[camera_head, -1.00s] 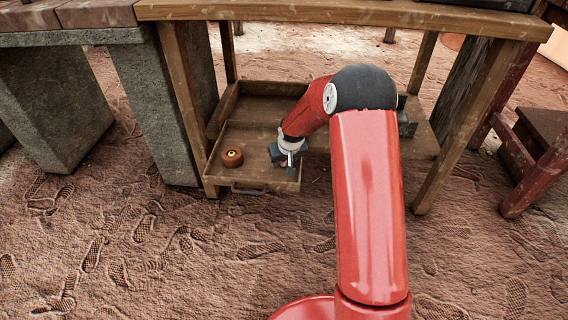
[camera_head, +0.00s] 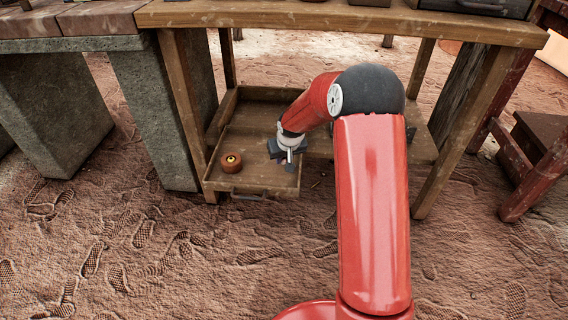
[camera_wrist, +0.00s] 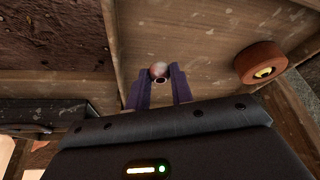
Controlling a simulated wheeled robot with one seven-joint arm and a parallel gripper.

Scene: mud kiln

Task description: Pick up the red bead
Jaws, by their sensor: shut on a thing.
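The red bead (camera_wrist: 159,71) shows in the wrist view as a small round, glossy, reddish and pale ball with a dark hole. It sits between the tips of my gripper (camera_wrist: 159,80), whose two purple-grey fingers are shut on it. In the head view my gripper (camera_head: 289,162) is over the right part of the open wooden drawer (camera_head: 250,190), near its front. The bead is too small to make out clearly there. I cannot tell exactly how far it is above the drawer floor.
A round orange-brown spool-like thing with a yellow centre (camera_head: 231,162) lies in the drawer, left of my gripper; it also shows in the wrist view (camera_wrist: 260,62). The drawer has low walls. The wooden table top (camera_head: 330,18) is overhead, and its legs (camera_head: 187,110) stand at both sides.

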